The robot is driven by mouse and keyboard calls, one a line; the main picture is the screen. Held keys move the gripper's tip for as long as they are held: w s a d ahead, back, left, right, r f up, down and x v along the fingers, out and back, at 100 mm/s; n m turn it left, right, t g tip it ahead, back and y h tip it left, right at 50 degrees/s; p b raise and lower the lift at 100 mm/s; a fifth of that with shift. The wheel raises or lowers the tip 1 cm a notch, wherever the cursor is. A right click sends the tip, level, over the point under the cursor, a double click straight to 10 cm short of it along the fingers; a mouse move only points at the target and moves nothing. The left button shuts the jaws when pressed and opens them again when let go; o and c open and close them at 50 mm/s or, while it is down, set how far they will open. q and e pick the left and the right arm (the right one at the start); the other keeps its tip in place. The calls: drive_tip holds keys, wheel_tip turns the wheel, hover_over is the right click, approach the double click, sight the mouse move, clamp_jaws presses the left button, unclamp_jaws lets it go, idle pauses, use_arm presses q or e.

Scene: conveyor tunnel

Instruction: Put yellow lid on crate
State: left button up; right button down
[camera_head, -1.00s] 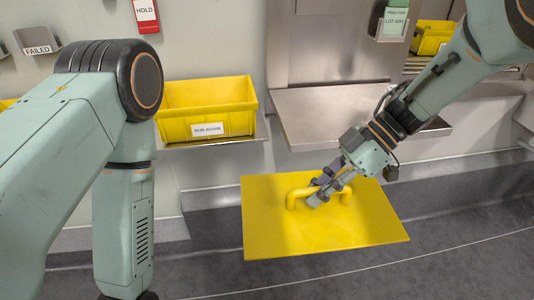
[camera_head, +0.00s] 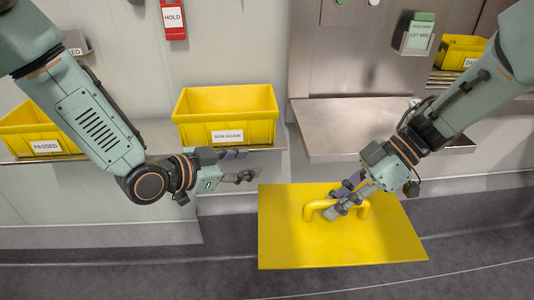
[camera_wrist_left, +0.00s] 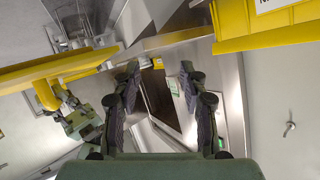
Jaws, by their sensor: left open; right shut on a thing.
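The yellow lid (camera_head: 290,245) is a flat square plate with an arched yellow handle (camera_head: 309,211) on top. My right gripper (camera_head: 342,203) is shut on that handle, and the lid hangs in front of the shelves, above the grey floor. My left gripper (camera_head: 246,166) is open and empty, just beyond the lid's far left corner and below the yellow RUN AGAIN crate (camera_head: 228,130). In the left wrist view, the lid (camera_wrist_left: 70,68) is left of the open fingers (camera_wrist_left: 160,82), and a yellow crate (camera_wrist_left: 270,42) is at the upper right.
The RUN AGAIN crate stands on a shelf, looking empty. A yellow PASSED crate (camera_head: 38,132) is further left; another yellow crate (camera_head: 462,50) is at the far right. The steel counter (camera_head: 370,125) behind the lid is bare. A red HOLD holder (camera_head: 173,20) is on the wall.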

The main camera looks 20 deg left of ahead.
use_arm(q)
drive_tip(key=s+d+r+m+g+h, duration=0.1)
drive_tip(key=d+r+m+g+h, duration=0.1)
drive_tip(key=d+r+g+h, duration=0.3)
drive_tip(key=m+g+y, duration=0.2)
drive_tip(key=g+y, duration=0.1)
drive_tip(key=g, duration=0.2)
approach(320, 202)
drive_tip(key=x, duration=0.8)
drive_tip(key=shift+w+d+f, duration=0.1)
drive_tip(key=shift+d+f, duration=0.1)
drive_tip(key=shift+d, duration=0.1)
clamp_jaws()
